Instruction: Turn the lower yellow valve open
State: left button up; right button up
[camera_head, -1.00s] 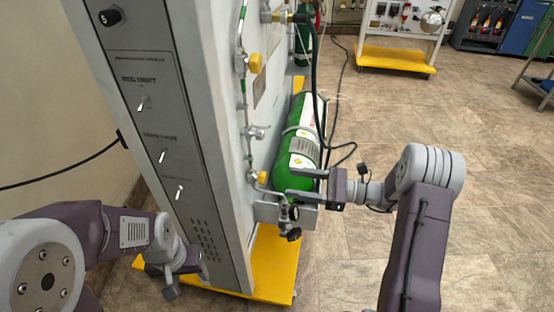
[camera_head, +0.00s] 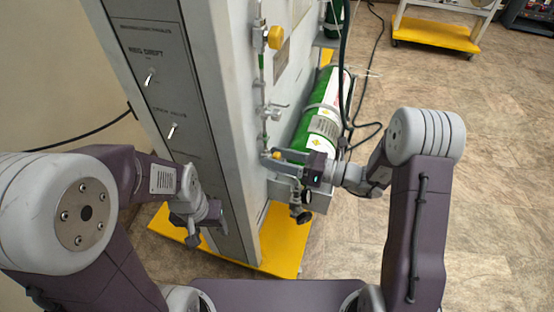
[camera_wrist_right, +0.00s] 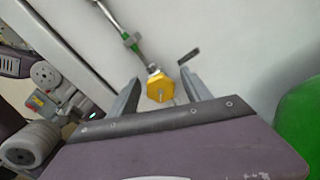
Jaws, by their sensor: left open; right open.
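The lower yellow valve (camera_head: 277,155) is on the side of the grey panel, low on a thin green-and-metal pipe. In the right wrist view the yellow knob (camera_wrist_right: 159,87) sits between the two fingers of my right gripper (camera_wrist_right: 158,80). A gap shows on the knob's right side; contact on the left is hard to tell. In the head view my right gripper (camera_head: 272,160) reaches in from the right, open, at the valve, partly covering it. My left gripper (camera_head: 205,225) is low in front of the panel's labelled face, away from the valve, open.
An upper yellow valve (camera_head: 275,37) sits higher on the same pipe, with a metal fitting (camera_head: 275,111) between. A green cylinder (camera_head: 341,91) lies behind my right gripper. The yellow base (camera_head: 283,236) juts out below. Open tiled floor (camera_head: 480,190) is on the right.

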grip_shut()
jog(key=shift+n, duration=0.3)
jog(key=n, duration=0.3)
jog(key=shift+b, duration=0.35)
jog(key=shift+s+a+n+b, duration=0.15)
jog(key=shift+n+b, duration=0.5)
jog(key=shift+n, duration=1.25)
grip_release()
